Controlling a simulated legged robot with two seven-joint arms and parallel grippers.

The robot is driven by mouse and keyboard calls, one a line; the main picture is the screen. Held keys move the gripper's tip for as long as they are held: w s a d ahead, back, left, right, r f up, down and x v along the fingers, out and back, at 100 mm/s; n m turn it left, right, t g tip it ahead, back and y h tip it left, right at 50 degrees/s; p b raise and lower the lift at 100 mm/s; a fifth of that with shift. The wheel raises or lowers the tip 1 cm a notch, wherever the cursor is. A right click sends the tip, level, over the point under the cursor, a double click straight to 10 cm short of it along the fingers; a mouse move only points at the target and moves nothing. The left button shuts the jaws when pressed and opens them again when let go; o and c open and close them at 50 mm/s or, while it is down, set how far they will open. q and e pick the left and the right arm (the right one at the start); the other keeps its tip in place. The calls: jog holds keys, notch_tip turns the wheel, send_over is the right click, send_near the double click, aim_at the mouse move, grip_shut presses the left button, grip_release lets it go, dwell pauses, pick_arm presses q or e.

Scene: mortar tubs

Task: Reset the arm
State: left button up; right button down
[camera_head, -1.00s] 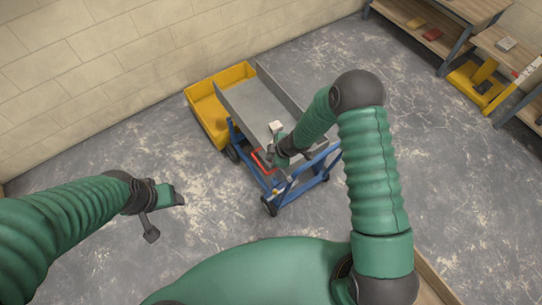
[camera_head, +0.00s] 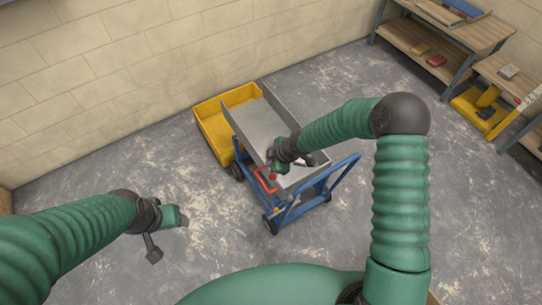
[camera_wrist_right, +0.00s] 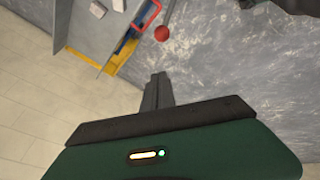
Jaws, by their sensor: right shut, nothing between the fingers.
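My right gripper (camera_head: 276,154) hangs above the near end of a grey metal tray on a blue wheeled cart. In the right wrist view its fingers (camera_wrist_right: 158,88) are together, with nothing between them and bare floor behind. My left gripper (camera_head: 183,218) is at the left, over open floor and apart from everything. Its fingers are too small to read. The grey tray (camera_head: 262,122) stands on the cart's blue frame (camera_head: 345,180); my right forearm hides part of its near end. In the wrist view, small pale blocks (camera_wrist_right: 97,9) lie in the tray.
A red handle (camera_head: 262,182) and a red ball (camera_wrist_right: 161,33) are at the cart's near side. Wooden shelving (camera_head: 440,60) and a yellow item (camera_head: 485,108) are at right. The floor between is clear.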

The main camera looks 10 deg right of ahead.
pick_arm(q)
jog(key=s+b+x, duration=0.1)
jog(key=b+x, duration=0.6)
jog(key=shift+f, duration=0.3)
pick_arm(e)
jog(key=s+d+r+m+h, duration=0.1)
jog(key=s+d+r+m, duration=0.1)
jog(key=s+m, duration=0.3)
jog(key=s+d+r+m+g+h, duration=0.1)
jog(key=s+d+r+m, duration=0.2)
jog(key=s, duration=0.6)
jog(key=s+d+r+m+h, duration=0.1)
jog(key=s+d+r+m, duration=0.1)
jog(key=s+d+m, duration=0.2)
jog(key=s+m, duration=0.3)
jog(key=shift+r, duration=0.4)
pick_arm(q)
jog(key=shift+s+a, duration=0.1)
jog(key=shift+s, duration=0.15)
pick_arm(e)
jog(key=shift+a, duration=0.15)
